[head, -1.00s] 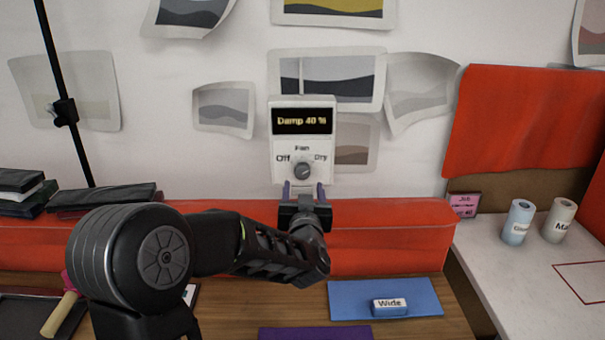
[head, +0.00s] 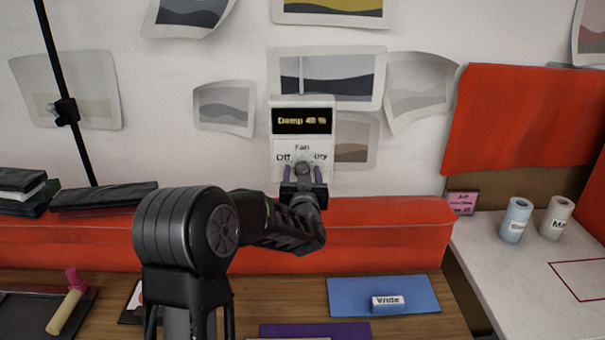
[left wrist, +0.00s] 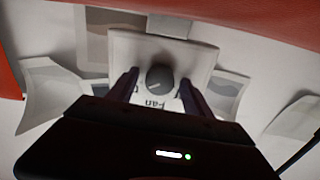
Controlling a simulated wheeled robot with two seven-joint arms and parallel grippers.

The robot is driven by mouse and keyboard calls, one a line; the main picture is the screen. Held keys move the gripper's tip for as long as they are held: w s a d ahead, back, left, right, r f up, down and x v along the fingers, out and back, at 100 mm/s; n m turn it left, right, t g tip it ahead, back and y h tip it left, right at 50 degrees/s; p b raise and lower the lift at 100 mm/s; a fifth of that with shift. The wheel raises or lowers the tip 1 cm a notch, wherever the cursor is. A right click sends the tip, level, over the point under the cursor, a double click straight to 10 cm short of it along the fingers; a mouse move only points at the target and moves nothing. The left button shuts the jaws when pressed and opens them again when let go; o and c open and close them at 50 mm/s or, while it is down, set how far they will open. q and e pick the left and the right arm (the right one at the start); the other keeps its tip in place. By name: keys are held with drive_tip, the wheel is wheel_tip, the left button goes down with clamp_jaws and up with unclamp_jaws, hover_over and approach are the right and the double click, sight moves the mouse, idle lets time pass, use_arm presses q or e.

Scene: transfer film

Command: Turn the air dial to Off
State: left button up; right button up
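The white air control box (head: 303,113) is on the wall, with a dark display reading "Damp 40 %". Its round grey dial (left wrist: 159,78) sits below the display, with Off, Fan and Dry marked around it. In the head view the dial is partly hidden by my left gripper (head: 303,174). My left gripper is open, its two purple-grey fingers on either side of the dial. In the left wrist view the dial shows between the fingertips (left wrist: 157,85), with a gap visible on each side. I cannot tell how deep the fingers reach. My right gripper is not in view.
Prints hang on the wall around the box. A red ledge (head: 385,235) runs below it. A blue mat (head: 350,300) with a block labelled "Wide" (head: 388,305) lies on the wooden bench. A white side table (head: 520,270) at right holds two rolls. A black pole (head: 65,100) stands at left.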

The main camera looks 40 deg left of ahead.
use_arm(q)
clamp_jaws()
idle(0.4)
